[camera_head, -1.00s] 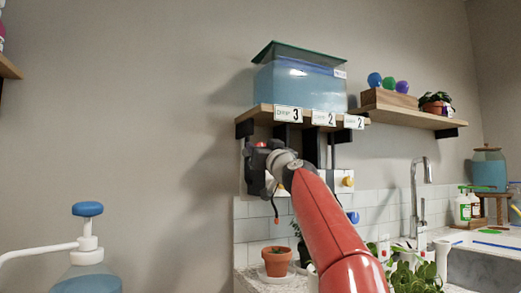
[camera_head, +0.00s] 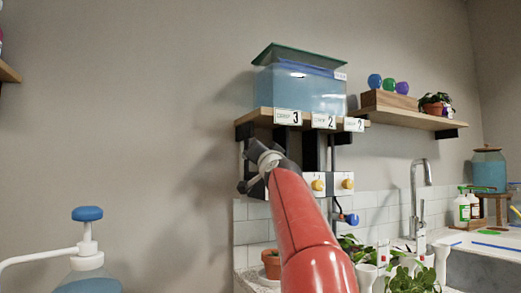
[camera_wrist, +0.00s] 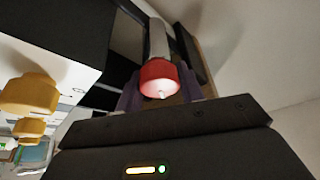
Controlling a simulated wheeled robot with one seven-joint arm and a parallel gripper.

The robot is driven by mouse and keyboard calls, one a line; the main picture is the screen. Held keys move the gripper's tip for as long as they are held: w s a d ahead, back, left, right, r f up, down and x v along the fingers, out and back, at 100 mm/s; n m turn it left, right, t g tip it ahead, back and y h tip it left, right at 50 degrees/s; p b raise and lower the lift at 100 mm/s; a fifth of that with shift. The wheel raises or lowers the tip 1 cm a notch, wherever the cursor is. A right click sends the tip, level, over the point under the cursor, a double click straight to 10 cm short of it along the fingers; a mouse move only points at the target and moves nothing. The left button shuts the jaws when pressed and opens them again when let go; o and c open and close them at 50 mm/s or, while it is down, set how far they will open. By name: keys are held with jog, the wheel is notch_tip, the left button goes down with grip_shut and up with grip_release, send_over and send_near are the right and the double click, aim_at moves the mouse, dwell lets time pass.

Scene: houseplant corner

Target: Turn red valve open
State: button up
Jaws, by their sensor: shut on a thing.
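The red valve (camera_wrist: 158,78) shows in the wrist view as a round red knob on the end of a pale pipe. My gripper (camera_wrist: 159,92) has its purple-grey fingers on both sides of the knob and is shut on it. In the head view my gripper (camera_head: 249,168) is at the wall below the left end of the tank shelf. There my wrist and red arm hide the red valve. How far the valve is turned cannot be told.
Yellow knobs (camera_head: 318,185) on white plates are just right of my arm. A blue-ended tap (camera_head: 351,219) hangs below them. The water tank (camera_head: 300,88) stands on the shelf above. Potted plants (camera_head: 405,275) crowd the counter.

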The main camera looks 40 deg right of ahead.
jog(key=m, duration=0.1)
jog(key=m+g, duration=0.1)
jog(key=m, duration=0.1)
jog(key=shift+w+a+r+h, duration=0.1)
jog(key=shift+a+h, duration=0.1)
jog(key=shift+h, duration=0.1)
jog(key=m, duration=0.2)
jog(key=m+g, duration=0.1)
jog(key=m, duration=0.1)
jog(key=shift+d+g+h, duration=0.2)
jog(key=shift+g+h, duration=0.1)
jog(key=shift+h, duration=0.1)
jog(key=m, duration=0.2)
jog(key=m+g, duration=0.1)
jog(key=m, duration=0.1)
jog(key=m+g, duration=0.1)
jog(key=m, duration=0.1)
jog(key=shift+d+f, duration=0.1)
jog(key=shift+f, duration=0.15)
jog(key=o, duration=1)
